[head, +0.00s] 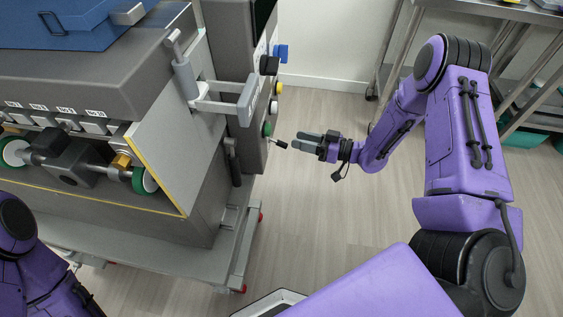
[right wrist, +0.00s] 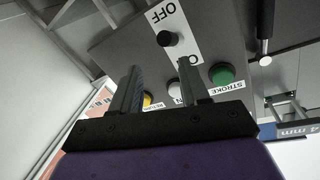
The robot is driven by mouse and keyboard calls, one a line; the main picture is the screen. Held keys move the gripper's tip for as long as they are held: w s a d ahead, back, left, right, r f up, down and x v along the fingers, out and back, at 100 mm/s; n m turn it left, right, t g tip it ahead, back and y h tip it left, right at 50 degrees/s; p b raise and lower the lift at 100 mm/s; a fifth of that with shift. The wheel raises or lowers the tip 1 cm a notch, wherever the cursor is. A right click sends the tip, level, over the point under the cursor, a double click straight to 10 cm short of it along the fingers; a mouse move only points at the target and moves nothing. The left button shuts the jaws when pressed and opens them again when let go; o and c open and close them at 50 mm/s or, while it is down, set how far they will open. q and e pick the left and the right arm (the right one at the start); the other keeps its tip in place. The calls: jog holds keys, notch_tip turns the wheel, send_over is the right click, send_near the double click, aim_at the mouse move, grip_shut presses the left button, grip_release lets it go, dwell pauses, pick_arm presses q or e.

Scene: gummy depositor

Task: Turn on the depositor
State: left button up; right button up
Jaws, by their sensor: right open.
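The depositor (head: 165,95) is the large grey machine at the left in the head view. In the right wrist view a black knob (right wrist: 167,38) sits on its panel, on a white plate marked OFF at the top with a partly hidden word below. My right gripper (head: 298,140) is open and empty, to the right of the panel and apart from it in the head view. In the right wrist view its fingers (right wrist: 160,68) point toward the panel, below the knob, and nothing is between them. My left gripper is out of view; only part of that arm shows at the lower left.
A green STROKE button (right wrist: 222,74), a white button (right wrist: 174,90) and a yellow button (right wrist: 147,100) line the panel near the fingers. A metal rack stands at the upper right. The floor (head: 320,215) beside the machine is clear.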

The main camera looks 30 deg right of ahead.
aim_at(282, 144)
jog(key=s+d+f+n+g+y+b, duration=0.2)
jog(key=d+n+g+y+b, duration=0.1)
jog(key=n, duration=0.2)
jog(key=x, duration=1)
jog(key=shift+s+a+r, duration=0.2)
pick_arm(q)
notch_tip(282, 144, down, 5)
pick_arm(e)
grip_shut()
